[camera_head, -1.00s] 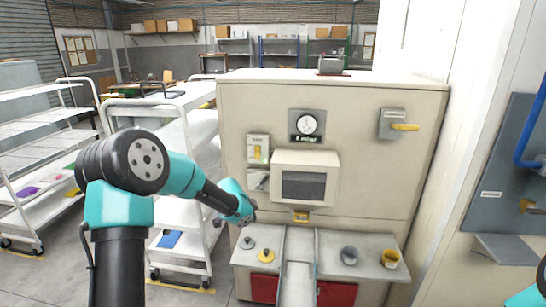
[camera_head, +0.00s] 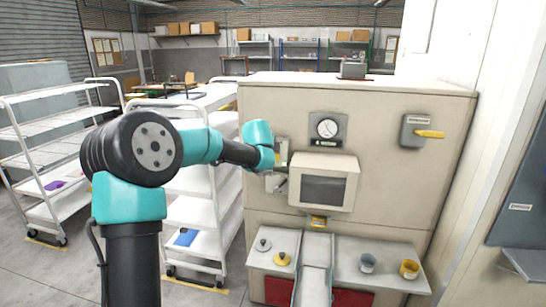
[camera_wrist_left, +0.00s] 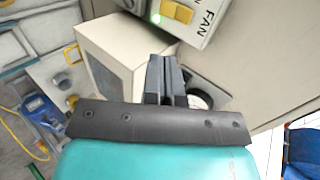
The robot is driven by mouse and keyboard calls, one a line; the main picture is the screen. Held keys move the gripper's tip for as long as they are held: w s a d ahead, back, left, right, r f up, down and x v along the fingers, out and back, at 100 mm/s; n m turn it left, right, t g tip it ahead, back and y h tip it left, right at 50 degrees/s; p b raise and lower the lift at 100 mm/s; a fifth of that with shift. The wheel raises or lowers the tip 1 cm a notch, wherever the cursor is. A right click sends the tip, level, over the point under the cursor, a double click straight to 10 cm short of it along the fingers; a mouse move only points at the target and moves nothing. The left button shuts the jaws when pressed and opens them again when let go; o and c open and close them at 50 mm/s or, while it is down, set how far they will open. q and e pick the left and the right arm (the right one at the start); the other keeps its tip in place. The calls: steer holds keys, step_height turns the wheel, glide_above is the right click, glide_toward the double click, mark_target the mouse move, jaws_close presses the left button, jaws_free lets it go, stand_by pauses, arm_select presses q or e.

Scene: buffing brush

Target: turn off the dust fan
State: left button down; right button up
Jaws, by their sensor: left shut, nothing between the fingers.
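In the head view the fan switch plate (camera_head: 283,150) is on the cream machine front, partly hidden by my left wrist. My left gripper (camera_wrist_left: 168,62) is shut and empty, its fingertips appearing just below the rocker in the left wrist view. I cannot tell whether they touch the plate. My right gripper is not in view.
A boxy hood (camera_head: 324,183) juts out right of the switch, close to my left gripper. A gauge (camera_head: 327,129) and a yellow-handled lever switch (camera_head: 420,132) are farther right. Below, a ledge (camera_head: 350,255) holds small cups and knobs. A white shelf cart (camera_head: 200,210) stands left.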

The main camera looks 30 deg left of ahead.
mark_target(276, 159)
arm_select(q)
steer(key=x, duration=1.3)
steer(key=shift+w+a+r, duration=0.2)
steer(key=shift+w, duration=0.25)
steer(key=shift+w+f, duration=0.2)
steer(key=shift+r, duration=0.1)
steer(key=shift+r, duration=0.75)
